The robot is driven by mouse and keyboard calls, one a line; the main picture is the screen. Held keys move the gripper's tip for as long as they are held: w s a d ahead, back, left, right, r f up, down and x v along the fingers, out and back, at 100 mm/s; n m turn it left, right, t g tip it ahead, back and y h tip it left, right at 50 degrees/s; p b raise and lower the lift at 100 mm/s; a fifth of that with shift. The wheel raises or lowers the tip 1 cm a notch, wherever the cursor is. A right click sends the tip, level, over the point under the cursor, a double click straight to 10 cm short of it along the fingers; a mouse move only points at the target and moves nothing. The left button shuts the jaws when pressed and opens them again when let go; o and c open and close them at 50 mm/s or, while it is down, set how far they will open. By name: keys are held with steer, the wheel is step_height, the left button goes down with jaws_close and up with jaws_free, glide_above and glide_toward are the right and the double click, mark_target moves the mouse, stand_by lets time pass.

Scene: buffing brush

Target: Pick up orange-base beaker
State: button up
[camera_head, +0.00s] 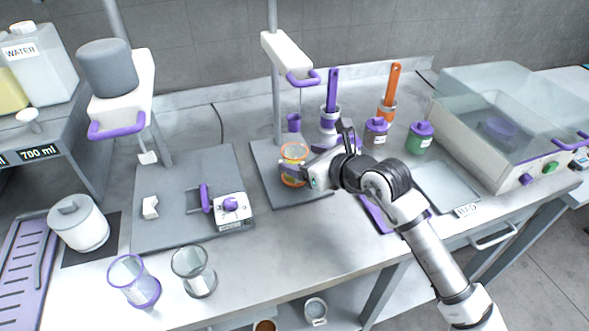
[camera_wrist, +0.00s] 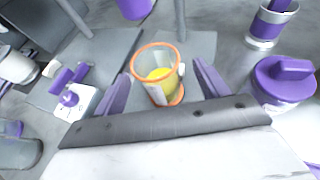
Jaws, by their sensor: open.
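The orange-base beaker (camera_head: 294,164) stands upright on the grey base plate of the middle stand. It is clear glass with an orange rim and base, and it holds something yellow. It also shows in the wrist view (camera_wrist: 158,76), between the two purple fingers. My gripper (camera_head: 300,172) is at the beaker, reaching in from the right. In the wrist view my gripper (camera_wrist: 162,90) is open, with one finger on each side of the beaker and visible gaps. Part of the beaker's lower side is hidden by my gripper in the head view.
A stand (camera_head: 275,100) rises behind the beaker, with its white head above. Purple (camera_head: 376,132) and green-bodied (camera_head: 420,138) jars and two brush holders stand to the right. A purple-base beaker (camera_head: 135,282) and a grey-base beaker (camera_head: 194,272) stand front left. The front middle counter is clear.

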mark_target(287, 154)
steer(key=shift+w+a+p, duration=0.3)
steer(key=shift+a+p, duration=0.1)
steer(key=shift+p, duration=0.05)
steer(key=p+x, duration=0.2)
steer(key=x, duration=0.1)
steer(key=shift+a+f, duration=0.1)
steer(key=shift+a, duration=0.1)
steer(key=shift+w+a+f, duration=0.15)
steer(key=shift+w+f, duration=0.15)
steer(key=c, duration=1.1)
steer(key=shift+r, duration=0.1)
